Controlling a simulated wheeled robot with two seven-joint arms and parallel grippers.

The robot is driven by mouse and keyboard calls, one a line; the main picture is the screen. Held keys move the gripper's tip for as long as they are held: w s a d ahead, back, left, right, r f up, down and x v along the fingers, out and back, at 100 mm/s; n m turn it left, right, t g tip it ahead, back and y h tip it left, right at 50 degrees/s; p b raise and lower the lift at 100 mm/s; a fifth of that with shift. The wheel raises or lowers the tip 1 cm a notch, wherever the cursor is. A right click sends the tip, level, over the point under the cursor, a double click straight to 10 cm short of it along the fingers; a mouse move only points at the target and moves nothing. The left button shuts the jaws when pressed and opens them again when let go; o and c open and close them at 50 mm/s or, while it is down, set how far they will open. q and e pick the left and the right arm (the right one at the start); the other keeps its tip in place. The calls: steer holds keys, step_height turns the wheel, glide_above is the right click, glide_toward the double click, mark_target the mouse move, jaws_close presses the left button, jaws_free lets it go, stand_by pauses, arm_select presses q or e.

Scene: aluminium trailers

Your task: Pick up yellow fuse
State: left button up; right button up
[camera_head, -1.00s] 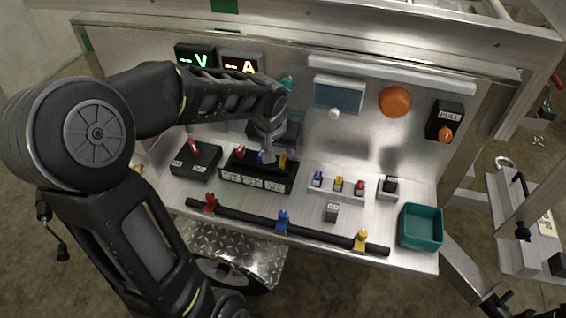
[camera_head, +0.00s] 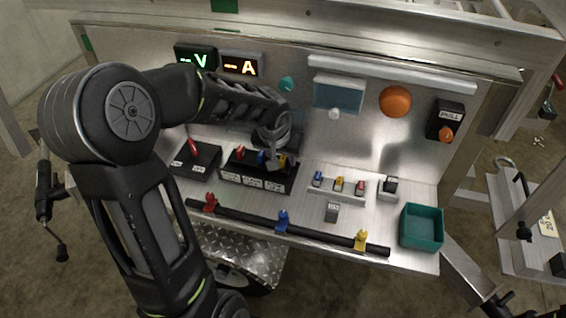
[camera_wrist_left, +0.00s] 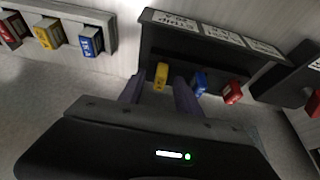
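A yellow fuse (camera_head: 283,161) stands at the right end of a row in a black labelled box (camera_head: 250,184), beside a blue fuse (camera_head: 261,157) and a red fuse (camera_head: 239,152). My left gripper (camera_head: 275,160) is at this yellow fuse and partly covers it. In the left wrist view, the yellow fuse (camera_wrist_left: 161,76) shows between the two open fingers (camera_wrist_left: 160,90), with a gap on each side. A second yellow fuse (camera_head: 338,184) sits in a white strip to the right, between a blue and a red one. My right gripper is not in view.
A teal bin (camera_head: 421,228) stands at the panel's right front corner. A black bar (camera_head: 322,234) with red, blue and yellow clips runs along the front edge. A black box with a red lever (camera_head: 194,150) is at the left.

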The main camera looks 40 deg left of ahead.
arm_select(q)
steer(key=shift+c, duration=0.6)
jaws_close()
steer(key=shift+r, duration=0.15)
